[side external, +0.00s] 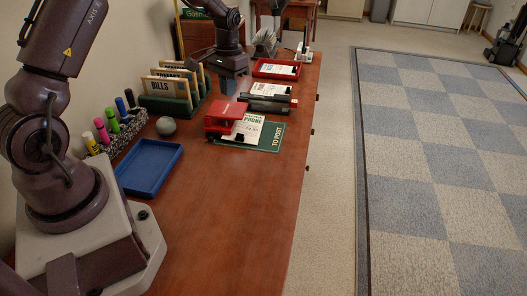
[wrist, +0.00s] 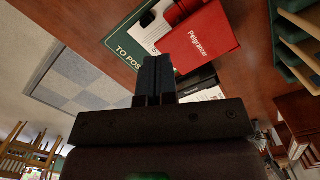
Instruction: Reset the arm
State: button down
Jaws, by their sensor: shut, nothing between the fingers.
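My gripper (side external: 228,86) hangs over the far-middle part of the brown desk, pointing down, clear of the letter rack on its left. In the wrist view its two dark fingers (wrist: 153,72) are together with nothing between them. The red boxy desk tool (side external: 221,117) stands below and nearer the camera; in the wrist view its lettered red top (wrist: 208,38) lies just past the fingertips. I cannot tell the exact height of the fingers above the desk.
A green letter rack (side external: 166,104), grey ball (side external: 166,126), blue tray (side external: 150,167) and marker holder (side external: 123,133) line the left side. A green "TO POST" mat (side external: 266,138), black desk tool (side external: 267,104) and red tray (side external: 291,73) lie right. The near desk (side external: 220,220) is clear.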

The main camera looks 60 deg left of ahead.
jog(key=s+d+r+m+t, duration=0.3)
jog(key=s+d+r+t, duration=0.3)
jog(key=s+d+r, duration=1.3)
jog(key=shift+s+d+r+m, duration=0.3)
jog(key=shift+s+r+m, duration=0.1)
jog(key=shift+s+r, duration=0.15)
